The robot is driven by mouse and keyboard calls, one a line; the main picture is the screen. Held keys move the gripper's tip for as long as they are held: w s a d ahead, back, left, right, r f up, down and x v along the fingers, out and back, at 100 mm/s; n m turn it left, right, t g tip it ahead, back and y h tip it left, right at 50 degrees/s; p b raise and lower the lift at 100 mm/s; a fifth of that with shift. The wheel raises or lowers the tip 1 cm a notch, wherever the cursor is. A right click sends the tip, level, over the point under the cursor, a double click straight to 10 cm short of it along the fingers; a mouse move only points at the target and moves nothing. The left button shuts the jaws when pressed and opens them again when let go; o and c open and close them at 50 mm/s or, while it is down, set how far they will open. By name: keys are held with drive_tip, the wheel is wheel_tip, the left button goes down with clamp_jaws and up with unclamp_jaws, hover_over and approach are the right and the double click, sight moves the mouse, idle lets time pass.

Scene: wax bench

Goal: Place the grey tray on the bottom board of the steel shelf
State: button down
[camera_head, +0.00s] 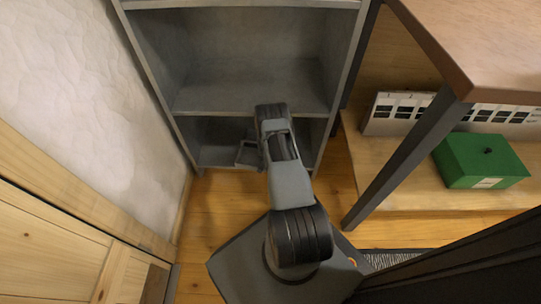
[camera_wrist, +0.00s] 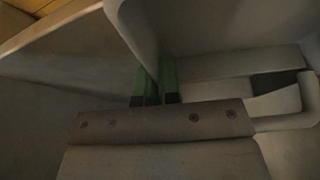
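The steel shelf (camera_head: 180,125) stands at the back, a grey open unit. Its bottom board (camera_head: 215,157) shows low down, left of my arm. A small part of the grey tray (camera_head: 247,155) shows in the shelf's lowest opening, just left of my wrist. In the wrist view the tray (camera_wrist: 215,35) fills the upper middle as a pale grey curved wall. My gripper (camera_wrist: 158,85) has its green-padded fingers close together at the tray's edge, seemingly with the thin wall between them. In the head view my wrist hides the fingers. I cannot tell whether the tray touches the board.
A table (camera_head: 490,40) with a dark leg stands at right. Under it, a green box (camera_head: 480,160) and a white panel with dark squares (camera_head: 400,112) rest on a low wooden board. A wooden cabinet (camera_head: 50,240) and a pale wall are at left. The shelf's middle board (camera_head: 250,90) is empty.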

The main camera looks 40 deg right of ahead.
drive_tip(key=c, duration=1.2)
unclamp_jaws()
drive_tip(key=shift+c, duration=0.2)
drive_tip(key=p+v, duration=0.5)
drive_tip(key=v, duration=0.8)
drive_tip(key=shift+r, duration=0.35)
drive_tip(key=shift+s+a, duration=0.1)
